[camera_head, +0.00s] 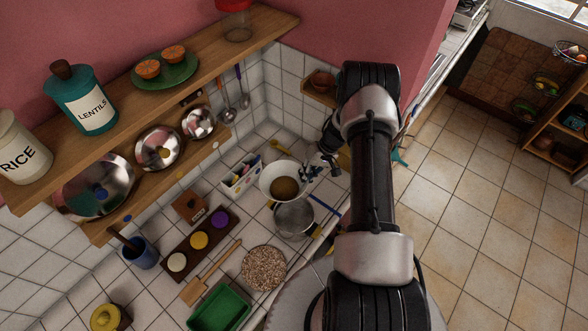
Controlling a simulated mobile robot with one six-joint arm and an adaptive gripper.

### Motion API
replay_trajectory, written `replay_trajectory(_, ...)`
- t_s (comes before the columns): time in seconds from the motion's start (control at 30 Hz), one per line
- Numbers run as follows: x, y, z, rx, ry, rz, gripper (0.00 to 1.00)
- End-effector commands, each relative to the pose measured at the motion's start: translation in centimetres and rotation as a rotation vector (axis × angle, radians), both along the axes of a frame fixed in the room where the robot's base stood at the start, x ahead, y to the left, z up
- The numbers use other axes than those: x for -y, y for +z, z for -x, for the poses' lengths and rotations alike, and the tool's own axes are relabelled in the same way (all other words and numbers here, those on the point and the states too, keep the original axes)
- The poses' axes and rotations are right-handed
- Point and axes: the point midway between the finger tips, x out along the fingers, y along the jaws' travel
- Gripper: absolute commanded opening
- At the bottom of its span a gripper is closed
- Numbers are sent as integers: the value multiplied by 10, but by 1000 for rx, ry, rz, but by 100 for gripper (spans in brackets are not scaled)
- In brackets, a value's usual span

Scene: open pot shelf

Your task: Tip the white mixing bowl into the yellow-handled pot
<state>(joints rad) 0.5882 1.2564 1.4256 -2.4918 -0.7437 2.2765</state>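The white mixing bowl (268,170) is at the middle of the picture with a round brown content (284,188) inside. My gripper (312,172) is at the bowl's right rim and looks shut on it; the fingertips are small and partly hidden. The bowl looks roughly upright, and its lower edge overlaps the far rim of a grey metal pot (294,221) in the picture. A yellow handle (317,232) shows at the pot's right side. The pot's inside shows no visible content, but part of it is hidden by the bowl.
A blue handle (326,205) lies right of the pot. A speckled round mat (264,268), wooden spatula (211,271), green tray (220,307) and tray of colored jars (201,244) are in front and left. A wooden shelf (217,58) overhangs at upper left.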

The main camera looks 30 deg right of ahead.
Motion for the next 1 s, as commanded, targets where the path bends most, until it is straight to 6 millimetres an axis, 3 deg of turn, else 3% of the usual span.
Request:
replay_trajectory(0.27, 14, 1, 7, 0, -26, -2, 0)
replay_trajectory(1.0, 14, 2, 9, 270, -29, 67, 0)
